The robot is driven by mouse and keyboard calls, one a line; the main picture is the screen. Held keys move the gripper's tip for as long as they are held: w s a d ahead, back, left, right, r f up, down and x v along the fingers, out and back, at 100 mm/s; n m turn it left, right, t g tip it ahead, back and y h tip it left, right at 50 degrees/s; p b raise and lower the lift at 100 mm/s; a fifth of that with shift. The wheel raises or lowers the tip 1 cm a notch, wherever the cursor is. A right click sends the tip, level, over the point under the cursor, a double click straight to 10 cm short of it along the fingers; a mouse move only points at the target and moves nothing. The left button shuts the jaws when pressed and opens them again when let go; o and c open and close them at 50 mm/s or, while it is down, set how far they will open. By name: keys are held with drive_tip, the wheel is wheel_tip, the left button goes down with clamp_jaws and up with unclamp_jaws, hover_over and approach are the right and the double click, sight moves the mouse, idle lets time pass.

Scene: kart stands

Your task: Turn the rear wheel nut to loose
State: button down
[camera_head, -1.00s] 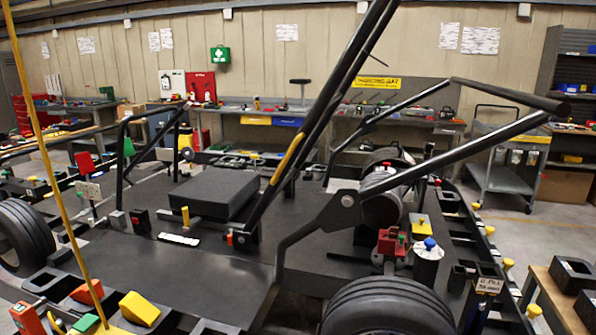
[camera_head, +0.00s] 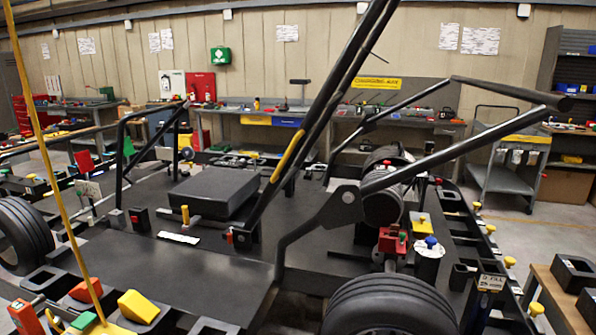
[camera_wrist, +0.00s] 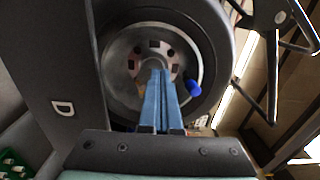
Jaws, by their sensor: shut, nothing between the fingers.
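The rear wheel shows in the head view as a black tyre (camera_head: 390,300) at the bottom, cut off by the frame. In the wrist view the same kind of wheel (camera_wrist: 205,35) fills the upper middle, with a grey rim and a paler hub (camera_wrist: 133,62) that has several dark holes. My gripper (camera_wrist: 157,72) has two blue fingers lying side by side, shut and empty, pointing at the hub centre. The fingertips cover the hub centre, so the wheel nut is hidden. I cannot tell whether the tips touch it. My gripper is out of the head view.
A blue knob (camera_wrist: 194,87) sits just right of the fingers in the wrist view. Dark frame tubes (camera_wrist: 272,75) rise at right.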

drive_tip(key=shift+d+f, duration=0.1)
drive_tip(key=shift+d, duration=0.15)
drive_tip(key=shift+f, duration=0.2)
drive_tip(key=shift+f+b, duration=0.35)
drive_tip(key=shift+b, duration=0.3)
drive_tip(key=shift+f+b, duration=0.25)
drive_tip(key=shift+b, duration=0.1)
drive_tip(key=shift+s+f+b, duration=0.1)
drive_tip(key=shift+f+b, duration=0.2)
drive_tip(key=shift+b, duration=0.3)
drive_tip(key=shift+d+r, duration=0.1)
drive_tip(key=shift+d, duration=0.05)
drive_tip(key=shift+a, duration=0.2)
drive_tip(key=p+v, duration=0.2)
drive_tip(key=v, duration=0.4)
drive_tip(key=shift+a+p, duration=0.35)
